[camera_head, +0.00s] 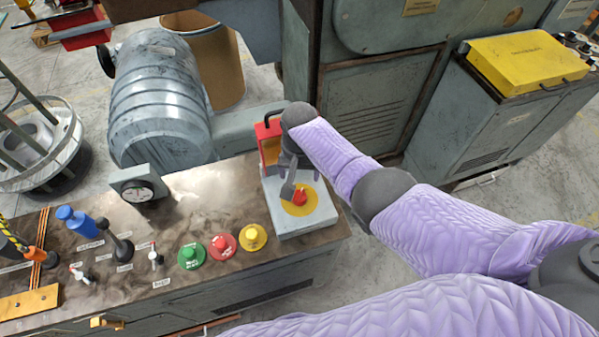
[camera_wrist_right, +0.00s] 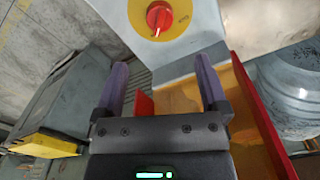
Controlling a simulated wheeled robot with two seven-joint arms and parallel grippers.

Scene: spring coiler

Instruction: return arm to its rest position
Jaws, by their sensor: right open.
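My right arm, in a lavender sleeve, reaches in from the right in the head view. Its gripper (camera_head: 289,180) is over the light grey switch box (camera_head: 308,222) at the right end of the console, close to the red rotary knob (camera_head: 300,198) on its yellow disc. In the right wrist view the gripper (camera_wrist_right: 163,85) has its two fingers apart with nothing held between them. The red knob (camera_wrist_right: 159,17) lies beyond the fingertips there, clear of them. In the head view the gripper partly covers the knob and disc. My left gripper is not in view.
A red and yellow box (camera_head: 269,140) stands right beside the gripper. Green (camera_head: 191,256), red (camera_head: 223,246) and yellow (camera_head: 253,238) buttons, a gauge (camera_head: 140,190) and a blue-handled lever (camera_head: 80,223) are on the console. A large machine cabinet (camera_head: 375,100) stands behind my arm.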

